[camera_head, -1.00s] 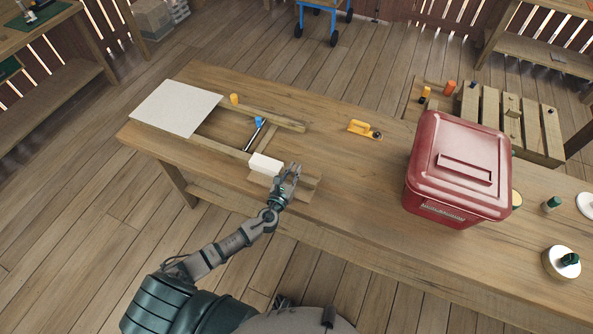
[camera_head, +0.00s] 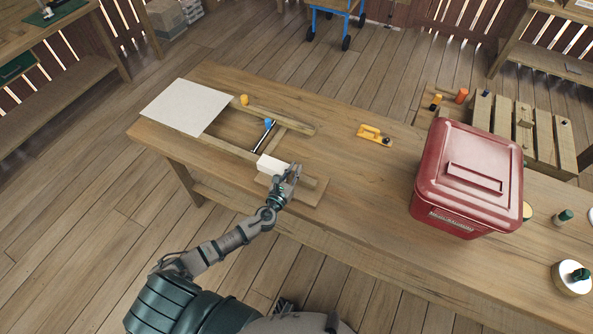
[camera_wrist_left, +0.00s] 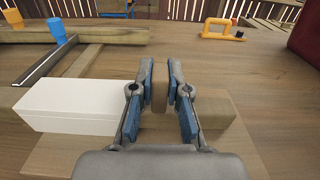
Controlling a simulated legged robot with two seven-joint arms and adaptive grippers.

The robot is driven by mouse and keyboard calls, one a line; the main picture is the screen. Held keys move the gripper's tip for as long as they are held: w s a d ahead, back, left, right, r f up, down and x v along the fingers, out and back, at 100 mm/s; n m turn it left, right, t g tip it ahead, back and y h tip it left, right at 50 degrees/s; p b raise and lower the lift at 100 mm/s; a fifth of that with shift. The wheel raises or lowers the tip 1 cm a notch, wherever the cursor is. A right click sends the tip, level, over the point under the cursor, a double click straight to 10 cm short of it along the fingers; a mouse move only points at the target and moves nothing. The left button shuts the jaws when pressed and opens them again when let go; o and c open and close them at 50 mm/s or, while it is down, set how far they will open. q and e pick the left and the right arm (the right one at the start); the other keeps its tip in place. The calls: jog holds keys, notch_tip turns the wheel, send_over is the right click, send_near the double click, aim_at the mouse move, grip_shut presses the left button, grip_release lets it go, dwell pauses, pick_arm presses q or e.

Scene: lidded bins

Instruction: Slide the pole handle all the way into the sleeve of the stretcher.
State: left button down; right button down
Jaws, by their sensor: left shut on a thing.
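The stretcher lies on the table, with a white sheet (camera_head: 188,106) at its left end and wooden rails along its sides. A white block-shaped sleeve (camera_head: 272,166) sits on the near rail; it also shows in the wrist view (camera_wrist_left: 70,106). The wooden pole handle (camera_wrist_left: 213,108) runs to the right of the sleeve. My left gripper (camera_head: 292,172) is just right of the sleeve, its fingers shut on the handle. My right gripper is not in view.
A far rail (camera_head: 275,117) with a yellow peg (camera_head: 244,99) and a blue-capped bar (camera_head: 264,135) belong to the frame. A yellow tool (camera_head: 374,135) lies behind. A red lidded bin (camera_head: 468,180) stands to the right. The table between is clear.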

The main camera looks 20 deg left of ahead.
pick_arm(q)
jog(key=c, duration=1.1)
grip_release()
jog(key=s, duration=1.2)
jog(key=shift+a, duration=0.25)
